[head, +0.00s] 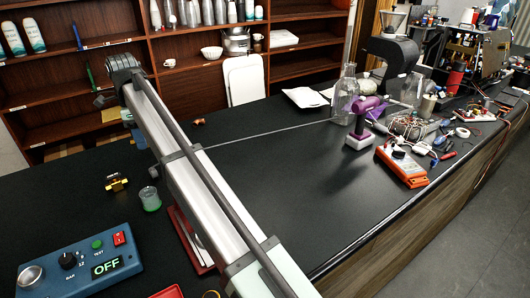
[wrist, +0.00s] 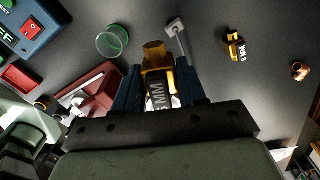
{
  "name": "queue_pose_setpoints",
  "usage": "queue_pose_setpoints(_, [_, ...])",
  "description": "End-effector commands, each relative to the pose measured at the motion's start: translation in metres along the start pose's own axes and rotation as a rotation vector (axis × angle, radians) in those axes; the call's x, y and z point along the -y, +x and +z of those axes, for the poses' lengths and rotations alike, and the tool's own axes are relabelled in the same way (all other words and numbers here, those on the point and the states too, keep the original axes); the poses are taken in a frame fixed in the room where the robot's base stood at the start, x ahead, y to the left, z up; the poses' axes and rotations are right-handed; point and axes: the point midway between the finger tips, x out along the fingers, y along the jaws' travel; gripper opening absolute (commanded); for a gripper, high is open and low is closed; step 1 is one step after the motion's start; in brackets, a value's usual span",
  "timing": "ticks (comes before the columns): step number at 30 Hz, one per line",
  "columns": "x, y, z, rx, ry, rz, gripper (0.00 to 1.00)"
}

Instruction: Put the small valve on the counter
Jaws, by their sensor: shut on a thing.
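In the wrist view my gripper (wrist: 158,88) is shut on a brass valve (wrist: 156,56) with a black label reading "MM"; the digit is partly hidden. The valve sits between the two dark fingers, over the dark counter (wrist: 207,85). I cannot tell whether it touches the counter. A second brass valve with a black label (wrist: 235,46) lies on the counter to the right, apart from the gripper. In the head view a brass valve (head: 117,182) lies left of my arm on the counter (head: 285,185).
A green-bottomed glass (wrist: 112,41), a red tray (wrist: 98,82) with metal parts and a blue control box (wrist: 30,25) are close by on the left. A small copper fitting (wrist: 299,70) lies right. Bottles, a purple tool (head: 367,108) and electronics crowd the counter's far right.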

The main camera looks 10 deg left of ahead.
Motion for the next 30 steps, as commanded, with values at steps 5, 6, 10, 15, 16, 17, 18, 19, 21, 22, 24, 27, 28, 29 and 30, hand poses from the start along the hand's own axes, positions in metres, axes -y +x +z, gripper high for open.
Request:
queue_pose_setpoints(5, [0.018,0.000,-0.075,0.000,0.085,0.000,0.05])
queue_pose_setpoints(6, [0.021,0.000,-0.090,0.000,0.103,0.000,0.05])
queue_pose_setpoints(10, [0.028,0.001,-0.141,0.000,0.162,0.000,0.05])
queue_pose_setpoints(15, [0.034,0.001,-0.209,0.000,0.239,-0.001,0.05])
queue_pose_setpoints(16, [0.034,0.001,-0.220,0.000,0.252,-0.001,0.05])
queue_pose_setpoints(17, [0.034,0.001,-0.232,0.000,0.266,-0.001,0.05])
queue_pose_setpoints(18, [0.034,0.001,-0.247,0.000,0.284,-0.001,0.05])
queue_pose_setpoints(19, [0.034,0.001,-0.260,0.000,0.298,-0.001,0.05])
queue_pose_setpoints(21, [0.033,0.001,-0.286,0.000,0.329,-0.001,0.05])
queue_pose_setpoints(22, [0.032,0.001,-0.297,0.000,0.341,-0.001,0.05])
queue_pose_setpoints(24, [0.030,0.001,-0.321,0.000,0.370,-0.001,0.05])
queue_pose_setpoints(27, [0.026,0.001,-0.350,0.001,0.404,-0.001,0.05])
queue_pose_setpoints(28, [0.025,0.001,-0.357,0.000,0.412,-0.001,0.05])
queue_pose_setpoints(29, [0.024,0.001,-0.364,0.000,0.420,-0.001,0.05])
queue_pose_setpoints(30, [0.023,0.001,-0.373,0.000,0.430,-0.001,0.05])
